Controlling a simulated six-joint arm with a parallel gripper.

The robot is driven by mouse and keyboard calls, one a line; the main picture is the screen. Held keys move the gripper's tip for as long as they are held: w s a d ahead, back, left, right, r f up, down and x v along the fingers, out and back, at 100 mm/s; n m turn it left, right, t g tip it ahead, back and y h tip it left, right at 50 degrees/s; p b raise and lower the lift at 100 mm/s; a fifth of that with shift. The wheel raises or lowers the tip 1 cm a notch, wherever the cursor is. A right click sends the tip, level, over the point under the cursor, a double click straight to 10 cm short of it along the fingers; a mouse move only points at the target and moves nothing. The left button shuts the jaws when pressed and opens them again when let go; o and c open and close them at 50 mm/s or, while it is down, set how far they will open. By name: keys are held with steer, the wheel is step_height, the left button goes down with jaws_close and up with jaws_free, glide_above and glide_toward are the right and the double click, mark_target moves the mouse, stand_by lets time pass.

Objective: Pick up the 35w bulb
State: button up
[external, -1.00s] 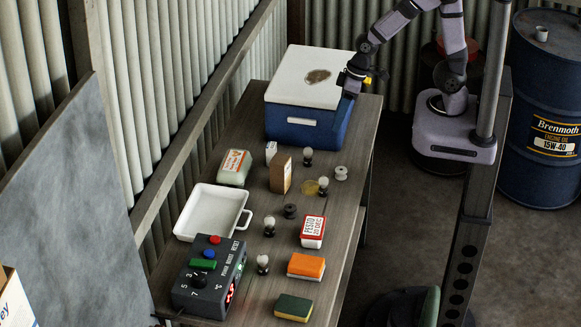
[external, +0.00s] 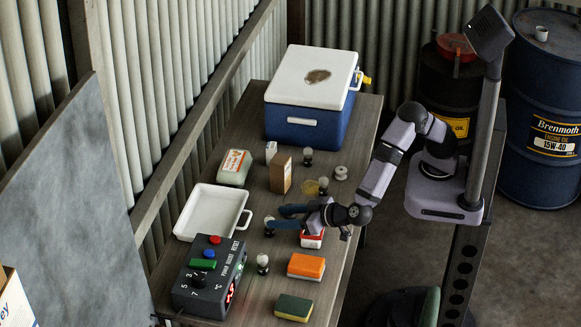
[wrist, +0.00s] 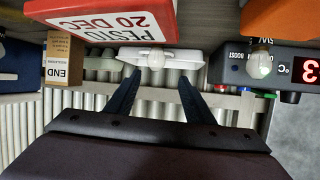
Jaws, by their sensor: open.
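In the wrist view my open fingers (wrist: 159,76) point toward a bulb (wrist: 155,60), which shows between and just past the tips. Another bulb (wrist: 261,66) stands off to the right there.
My wrist partly covers the pesto tub (external: 312,241). The white tray (external: 207,212) and control box (external: 210,280) lie left. Orange (external: 306,266) and green-yellow (external: 293,308) sponges are in front.

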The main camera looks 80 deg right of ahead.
steer(key=shift+s+f+h, duration=0.5)
steer(key=shift+s+f, duration=0.55)
steer(key=shift+s, duration=0.05)
steer(key=shift+x, duration=3.7)
steer(key=c, duration=1.1)
